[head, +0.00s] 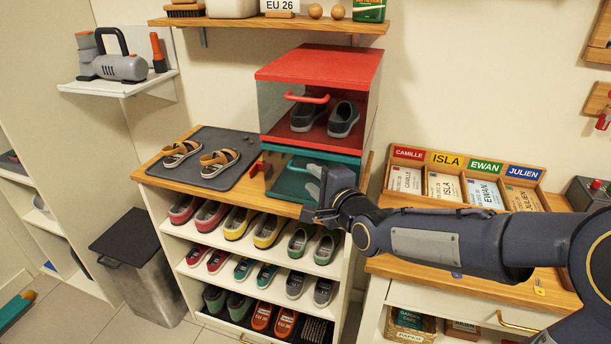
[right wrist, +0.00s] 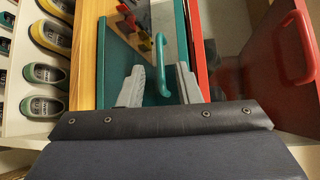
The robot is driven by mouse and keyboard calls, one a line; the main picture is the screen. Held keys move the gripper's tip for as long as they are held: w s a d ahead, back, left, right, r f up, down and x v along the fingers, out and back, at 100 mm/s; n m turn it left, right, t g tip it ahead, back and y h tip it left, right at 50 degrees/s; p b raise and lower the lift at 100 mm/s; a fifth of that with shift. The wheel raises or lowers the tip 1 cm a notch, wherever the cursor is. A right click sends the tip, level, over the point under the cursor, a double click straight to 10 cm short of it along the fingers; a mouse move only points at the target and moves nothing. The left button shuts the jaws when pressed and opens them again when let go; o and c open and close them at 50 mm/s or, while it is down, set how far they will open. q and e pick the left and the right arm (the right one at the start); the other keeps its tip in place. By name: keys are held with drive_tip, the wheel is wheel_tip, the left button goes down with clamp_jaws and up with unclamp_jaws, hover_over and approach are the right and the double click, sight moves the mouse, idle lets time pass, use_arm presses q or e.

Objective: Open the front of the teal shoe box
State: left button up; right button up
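The teal shoe box (head: 281,184) sits on the wooden cabinet top, under the red shoe box (head: 317,68). Its clear front looks closed, partly hidden in the head view by my right gripper (head: 314,184). In the right wrist view, the box's teal handle (right wrist: 160,60) lies between the two grey fingertips of my right gripper (right wrist: 161,78). The fingers are apart, one on each side of the handle, with gaps visible. Whether the tips reach past the handle is hard to tell. My left gripper is not in view.
The red box's handle (right wrist: 296,48) is close on the right in the wrist view. A dark tray (head: 227,176) with sandals lies left of the boxes. Shoe shelves (head: 250,252) are below. A name-card rack (head: 465,178) stands right, behind my arm.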

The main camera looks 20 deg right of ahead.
sight(304, 171)
drive_tip(key=x, duration=0.4)
drive_tip(key=shift+w, duration=0.15)
drive_tip(key=shift+c, duration=0.4)
clamp_jaws()
